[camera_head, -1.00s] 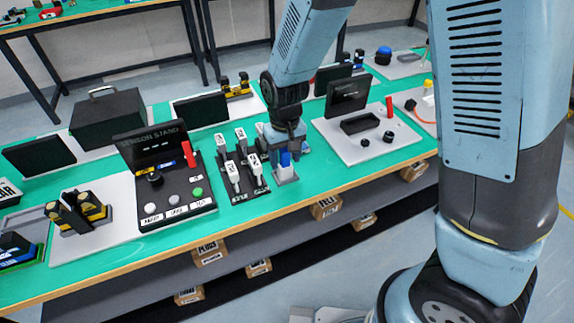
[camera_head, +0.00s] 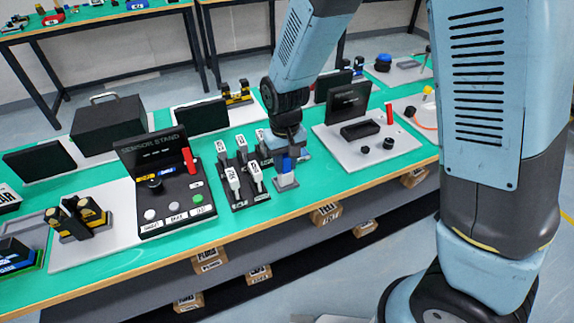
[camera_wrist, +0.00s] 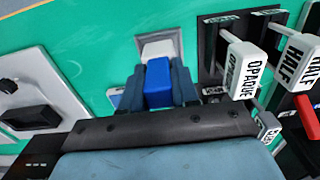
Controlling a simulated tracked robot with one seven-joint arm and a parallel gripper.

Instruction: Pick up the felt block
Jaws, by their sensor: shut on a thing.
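The felt block is a small blue block (camera_wrist: 158,82), seen in the wrist view between my two fingers. My gripper (camera_wrist: 158,92) is shut on it. Below it is a small light grey stand (camera_wrist: 160,46); I cannot tell whether the block still touches it. In the head view my gripper (camera_head: 287,152) points down over the green bench, and the blue block (camera_head: 287,165) shows just above the grey stand (camera_head: 286,181).
Beside my gripper is a black rack (camera_head: 240,199) with white labelled paddles, among them OPAQUE and HALF. The black sensor stand (camera_head: 160,165) is further left. A grey plate (camera_head: 340,150) with a dark panel is on the right.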

